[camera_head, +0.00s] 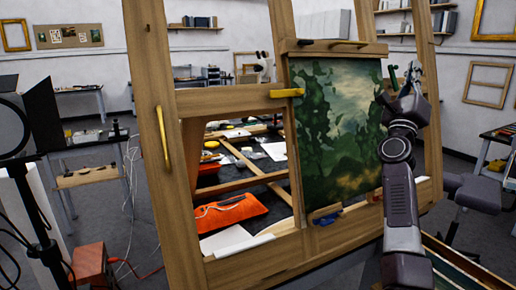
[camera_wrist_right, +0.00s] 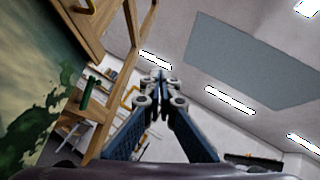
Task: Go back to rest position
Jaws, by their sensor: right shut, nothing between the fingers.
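My right gripper (camera_head: 408,80) is raised in front of the right side of the wooden easel frame, beside the right edge of a green landscape painting (camera_head: 335,130). In the right wrist view my right gripper (camera_wrist_right: 158,80) points up toward the ceiling, its fingers together with nothing between them. Part of the painting (camera_wrist_right: 30,95) shows at the left of that view. My left gripper is in neither view.
The wooden easel (camera_head: 150,120) stands close in front. Through its opening lie an orange pouch (camera_head: 228,212) and tools on a dark table. A black lamp or screen stand (camera_head: 35,200) is at left. A grey stool (camera_head: 472,192) is at right.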

